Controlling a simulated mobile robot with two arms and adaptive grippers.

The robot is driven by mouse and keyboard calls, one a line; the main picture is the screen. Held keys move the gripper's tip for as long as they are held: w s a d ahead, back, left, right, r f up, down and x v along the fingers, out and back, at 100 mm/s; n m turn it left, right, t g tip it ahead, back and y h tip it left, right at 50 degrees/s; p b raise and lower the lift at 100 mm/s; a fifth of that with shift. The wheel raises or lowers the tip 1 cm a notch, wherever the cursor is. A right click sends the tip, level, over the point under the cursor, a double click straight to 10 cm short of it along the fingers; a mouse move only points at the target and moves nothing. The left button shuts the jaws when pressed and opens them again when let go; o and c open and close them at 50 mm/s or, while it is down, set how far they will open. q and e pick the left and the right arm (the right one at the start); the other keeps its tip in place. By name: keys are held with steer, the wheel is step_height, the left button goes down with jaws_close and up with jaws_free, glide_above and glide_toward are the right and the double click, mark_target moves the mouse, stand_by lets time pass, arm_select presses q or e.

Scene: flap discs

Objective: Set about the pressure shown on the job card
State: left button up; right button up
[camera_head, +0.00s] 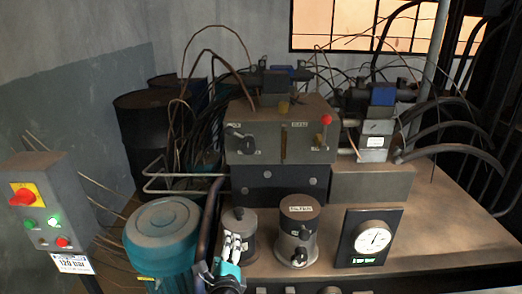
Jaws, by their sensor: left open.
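The job card (73,263) hangs under the grey control box at the lower left; its large print looks like 120 bar. A round white pressure gauge (372,237) sits in a dark panel at the right, with a small green readout below it, too small to read surely. A grey valve block (278,155) at the centre carries a black handle (240,138) on its left and a red knob (326,119) on its right. My left gripper (233,246) is open at the lower centre, in front of a dark capped cylinder (239,220). My right gripper is not in view.
A teal motor (162,240) stands left of my gripper, and a filter canister (299,232) stands right of it. The control box (40,200) has a red switch and lit green button. Hoses and cables crowd the back. The bench top (455,205) is bare at right.

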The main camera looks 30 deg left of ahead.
arm_select(q)
steer(key=w+a+r+m+t+y, duration=0.1)
steer(key=w+r+m+t+y, duration=0.1)
steer(key=w+r+m+t, duration=0.35)
steer(key=m+t+h, duration=0.1)
steer(key=m+t, duration=0.1)
steer(key=m, duration=0.9)
glide_toward(248, 150)
steer(key=p+x, duration=0.2)
steer(key=x, duration=1)
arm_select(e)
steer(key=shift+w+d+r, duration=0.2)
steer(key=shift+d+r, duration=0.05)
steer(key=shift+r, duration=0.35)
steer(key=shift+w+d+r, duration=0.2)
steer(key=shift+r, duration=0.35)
